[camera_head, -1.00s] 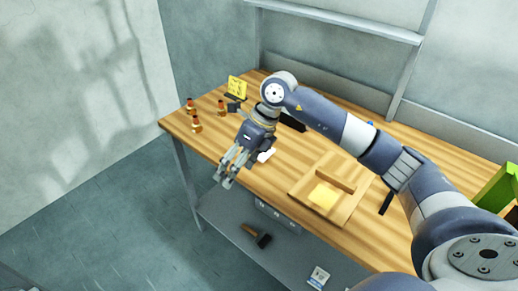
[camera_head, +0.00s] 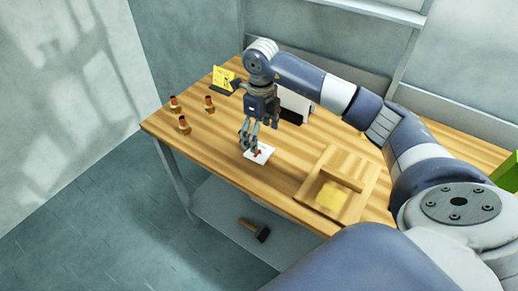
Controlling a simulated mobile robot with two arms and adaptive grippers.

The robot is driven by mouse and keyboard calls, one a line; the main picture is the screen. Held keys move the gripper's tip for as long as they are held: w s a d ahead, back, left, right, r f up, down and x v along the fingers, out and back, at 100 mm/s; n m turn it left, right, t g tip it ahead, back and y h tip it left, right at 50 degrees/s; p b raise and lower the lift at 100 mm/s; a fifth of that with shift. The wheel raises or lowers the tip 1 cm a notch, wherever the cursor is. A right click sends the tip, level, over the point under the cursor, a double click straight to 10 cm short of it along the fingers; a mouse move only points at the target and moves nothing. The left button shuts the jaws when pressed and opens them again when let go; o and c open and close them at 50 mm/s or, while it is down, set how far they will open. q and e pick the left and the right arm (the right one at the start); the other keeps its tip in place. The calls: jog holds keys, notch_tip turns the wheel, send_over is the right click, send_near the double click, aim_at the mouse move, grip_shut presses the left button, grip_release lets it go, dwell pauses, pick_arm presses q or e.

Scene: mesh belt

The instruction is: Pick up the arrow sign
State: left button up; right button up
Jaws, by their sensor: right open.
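A small white card with a red mark (camera_head: 264,157), which looks like the arrow sign, lies flat on the wooden table near its front edge. The red mark is too small to read as an arrow for certain. My right gripper (camera_head: 249,147) points down over the left part of the card, fingers open. The fingers hide part of the card, and I cannot tell whether they touch it. My left gripper is not in view.
A yellow sign (camera_head: 222,76) stands at the back left. A hammer (camera_head: 254,230) lies below.

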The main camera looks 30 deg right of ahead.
aim_at(265, 152)
jog(key=shift+f, duration=0.35)
jog(key=shift+w+f+p, duration=0.2)
jog(key=shift+f+p, duration=0.1)
notch_tip(265, 152, down, 4)
jog(key=shift+f+p, duration=0.15)
jog(key=shift+p, duration=0.95)
jog(key=shift+f, duration=0.25)
jog(key=shift+w, duration=0.1)
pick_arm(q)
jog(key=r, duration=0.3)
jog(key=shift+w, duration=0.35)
pick_arm(e)
jog(key=c, duration=1)
